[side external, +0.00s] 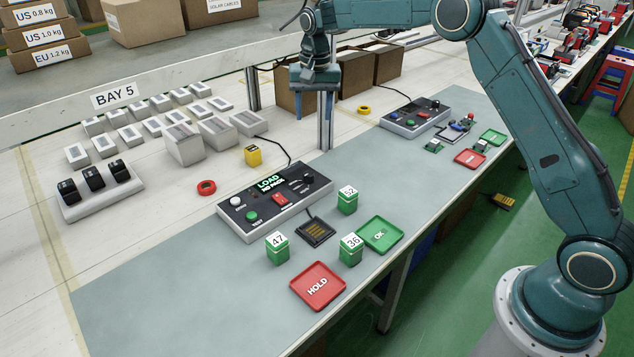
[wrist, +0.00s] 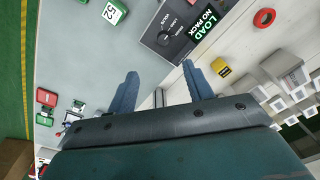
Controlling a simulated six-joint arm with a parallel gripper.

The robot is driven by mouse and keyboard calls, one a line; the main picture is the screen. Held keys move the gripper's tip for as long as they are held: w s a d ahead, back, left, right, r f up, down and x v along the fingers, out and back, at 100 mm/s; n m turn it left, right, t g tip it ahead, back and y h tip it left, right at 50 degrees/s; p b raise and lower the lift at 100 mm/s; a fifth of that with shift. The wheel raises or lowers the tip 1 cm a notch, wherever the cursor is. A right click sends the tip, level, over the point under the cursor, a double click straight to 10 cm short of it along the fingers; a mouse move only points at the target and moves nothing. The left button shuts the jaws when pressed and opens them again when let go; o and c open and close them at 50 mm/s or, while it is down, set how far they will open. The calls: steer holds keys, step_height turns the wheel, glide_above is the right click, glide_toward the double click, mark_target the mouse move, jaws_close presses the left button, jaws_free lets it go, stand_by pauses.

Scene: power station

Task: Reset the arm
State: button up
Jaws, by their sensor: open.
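My gripper (side external: 314,112) hangs open and empty above the back part of the bench, pointing down, clear of the tabletop. In the wrist view its two blue fingers (wrist: 160,70) are spread apart with nothing between them. My arm reaches in from the right.
A red HOLD tray (side external: 304,300) and a green OK tray (side external: 366,246) lie near the front edge. A second console (side external: 408,121) stands farther right. White boxes (side external: 184,144) and a battery rack (side external: 80,205) fill the left. Brown cartons (side external: 350,75) and an upright post (side external: 326,130) are near my gripper.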

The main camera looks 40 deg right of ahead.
steer(key=s+a+r+n+t, duration=0.1)
steer(key=s+r+n, duration=0.1)
steer(key=s+r, duration=0.7)
steer(key=s+a+r+n+t, duration=0.1)
steer(key=s+r+n+t, duration=0.1)
steer(key=s+r, duration=0.65)
steer(key=s+f+n+t, duration=0.1)
steer(key=s+f+n, duration=0.1)
steer(key=s, duration=1)
steer(key=s+a+f+n+t, duration=0.1)
steer(key=s+f, duration=0.3)
steer(key=s, duration=0.8)
steer(key=shift+a+f+n, duration=0.15)
steer(key=shift+f+n, duration=0.15)
steer(key=shift+n, duration=0.2)
